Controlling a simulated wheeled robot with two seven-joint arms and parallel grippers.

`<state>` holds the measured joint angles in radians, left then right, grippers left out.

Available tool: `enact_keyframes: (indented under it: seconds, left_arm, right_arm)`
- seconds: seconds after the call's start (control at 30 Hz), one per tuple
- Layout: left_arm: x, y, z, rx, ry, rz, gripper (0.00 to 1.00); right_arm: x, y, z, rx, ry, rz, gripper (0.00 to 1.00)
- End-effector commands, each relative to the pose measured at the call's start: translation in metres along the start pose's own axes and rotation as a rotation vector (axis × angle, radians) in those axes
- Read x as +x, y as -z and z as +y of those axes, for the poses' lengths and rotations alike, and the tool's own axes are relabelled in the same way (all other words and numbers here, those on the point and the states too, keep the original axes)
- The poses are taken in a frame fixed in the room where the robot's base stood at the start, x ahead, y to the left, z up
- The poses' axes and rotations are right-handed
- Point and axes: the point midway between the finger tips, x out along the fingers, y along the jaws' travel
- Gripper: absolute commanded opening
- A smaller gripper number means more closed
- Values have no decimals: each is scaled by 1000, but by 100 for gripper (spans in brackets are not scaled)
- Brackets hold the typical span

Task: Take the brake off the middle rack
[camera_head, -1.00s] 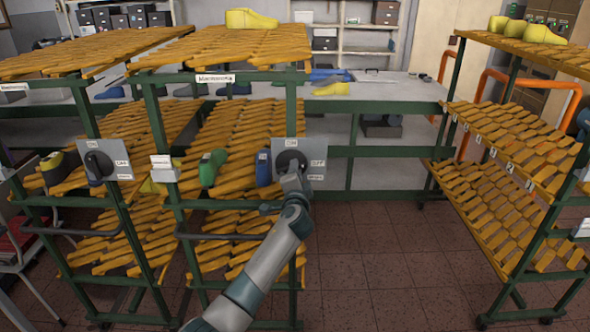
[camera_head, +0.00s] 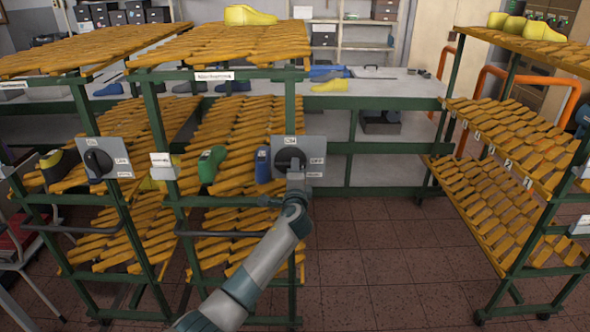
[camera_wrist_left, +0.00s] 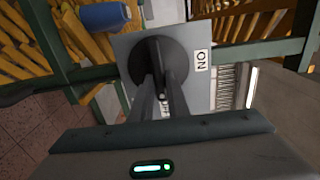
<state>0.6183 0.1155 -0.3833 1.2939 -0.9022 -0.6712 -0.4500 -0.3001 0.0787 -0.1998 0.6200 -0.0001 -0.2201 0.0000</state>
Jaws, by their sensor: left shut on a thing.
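The middle rack (camera_head: 225,77) is a green frame with yellow slatted shelves. On its right front post is a grey brake plate (camera_head: 313,146) with a round black knob (camera_head: 290,159) and small white labels, one reading ON. My left gripper (camera_head: 295,180) reaches up to the knob from below. In the left wrist view its two fingers (camera_wrist_left: 160,85) are shut on the dark knob (camera_wrist_left: 153,60), in front of the grey plate (camera_wrist_left: 200,90) with its ON label. The fingers partly hide the knob's grip. My right gripper is not in view.
A green shoe last (camera_head: 210,164) and a blue one (camera_head: 263,165) stand on the shelf left of the plate. The left rack has a similar plate (camera_head: 105,158). Another rack (camera_head: 520,150) stands at the right, with open tiled floor between.

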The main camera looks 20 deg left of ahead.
Motion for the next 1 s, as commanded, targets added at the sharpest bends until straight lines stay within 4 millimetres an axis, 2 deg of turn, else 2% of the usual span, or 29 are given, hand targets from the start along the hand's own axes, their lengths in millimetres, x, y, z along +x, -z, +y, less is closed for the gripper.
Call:
enact_keyframes:
  seconds: [0.03, 0.07, 0.1, 0.13, 0.47, 0.67, 0.87, 1.0]
  left_arm:
    - [0, 0, 1, 3, -1, 1, 0]
    - [0, 0, 1, 3, -1, 1, 22]
    - [0, 1, 1, 2, -1, 1, 32]
    - [0, 0, 1, 2, -1, 1, 34]
    - [-1, 0, 1, 0, -1, 0, 34]
    - [-8, 0, 1, -2, 0, 0, 34]
    - [-27, 0, 2, -1, 0, 1, 34]
    - [-48, 0, 3, -1, 0, 1, 34]
  right_arm:
    - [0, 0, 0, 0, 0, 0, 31]
    - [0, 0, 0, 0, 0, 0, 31]
    - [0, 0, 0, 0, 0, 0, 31]
    - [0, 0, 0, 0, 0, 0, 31]
    - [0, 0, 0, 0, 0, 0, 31]
    - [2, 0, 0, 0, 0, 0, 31]
    - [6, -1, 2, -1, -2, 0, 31]
    - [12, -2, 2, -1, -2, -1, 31]
